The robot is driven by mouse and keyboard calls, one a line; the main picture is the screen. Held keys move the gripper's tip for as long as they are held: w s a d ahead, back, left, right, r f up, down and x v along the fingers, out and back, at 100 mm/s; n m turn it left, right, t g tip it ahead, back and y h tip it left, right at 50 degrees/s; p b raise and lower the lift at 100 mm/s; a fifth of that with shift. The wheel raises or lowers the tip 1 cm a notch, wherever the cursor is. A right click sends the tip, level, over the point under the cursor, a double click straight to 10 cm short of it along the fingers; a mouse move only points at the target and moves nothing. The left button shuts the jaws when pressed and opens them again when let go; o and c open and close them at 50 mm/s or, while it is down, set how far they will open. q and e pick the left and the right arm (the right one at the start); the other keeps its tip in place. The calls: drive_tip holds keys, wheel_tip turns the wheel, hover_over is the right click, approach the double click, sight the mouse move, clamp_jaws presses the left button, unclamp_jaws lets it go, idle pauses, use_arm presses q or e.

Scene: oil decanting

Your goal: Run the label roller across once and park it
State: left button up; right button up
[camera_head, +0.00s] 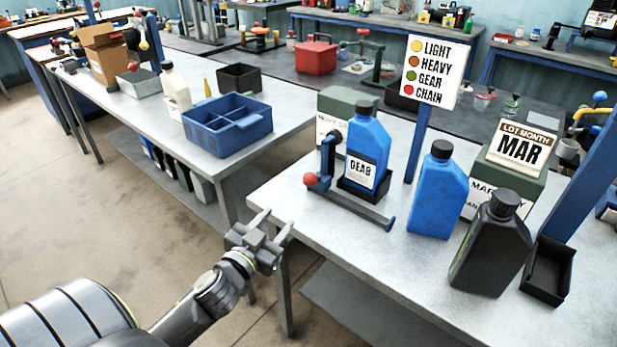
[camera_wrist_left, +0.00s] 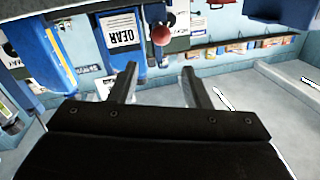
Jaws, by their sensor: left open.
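The label roller (camera_head: 328,158) is a dark upright arm with a red ball knob (camera_head: 310,179), beside a dark rail (camera_head: 358,208) with a blue end at the table's front. A blue bottle (camera_head: 369,140) labelled GEAR stands upright in a black holder (camera_head: 362,193) just behind the rail. My left gripper (camera_head: 277,222) is open and empty off the table's front left edge, apart from the knob. In the left wrist view the red knob (camera_wrist_left: 162,35) shows beyond the open fingers (camera_wrist_left: 160,68), with the GEAR label (camera_wrist_left: 123,28) to its left. My right gripper is not in view.
A blue bottle (camera_head: 438,192) without a visible label and a black bottle (camera_head: 490,243) stand to the right. A sign (camera_head: 433,70) on a blue post lists LIGHT, HEAVY, GEAR, CHAIN. A black tray (camera_head: 549,270) is at far right. The front table surface (camera_head: 400,262) is clear.

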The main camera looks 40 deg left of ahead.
sight(307, 185)
use_arm(q)
drive_tip(key=w+p, duration=0.1)
drive_tip(key=w, duration=0.4)
drive_tip(key=w+a+p, duration=0.1)
drive_tip(key=w, duration=0.4)
drive_tip(key=w+a+p, duration=0.1)
drive_tip(key=w, duration=0.5)
drive_tip(key=shift+w+a, duration=0.1)
drive_tip(key=shift+w, duration=0.35)
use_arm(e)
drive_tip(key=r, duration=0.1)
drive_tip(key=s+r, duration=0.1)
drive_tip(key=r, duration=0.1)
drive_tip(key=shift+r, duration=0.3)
use_arm(q)
drive_tip(key=shift+c, duration=0.4)
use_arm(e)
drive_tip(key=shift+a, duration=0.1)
use_arm(q)
clamp_jaws()
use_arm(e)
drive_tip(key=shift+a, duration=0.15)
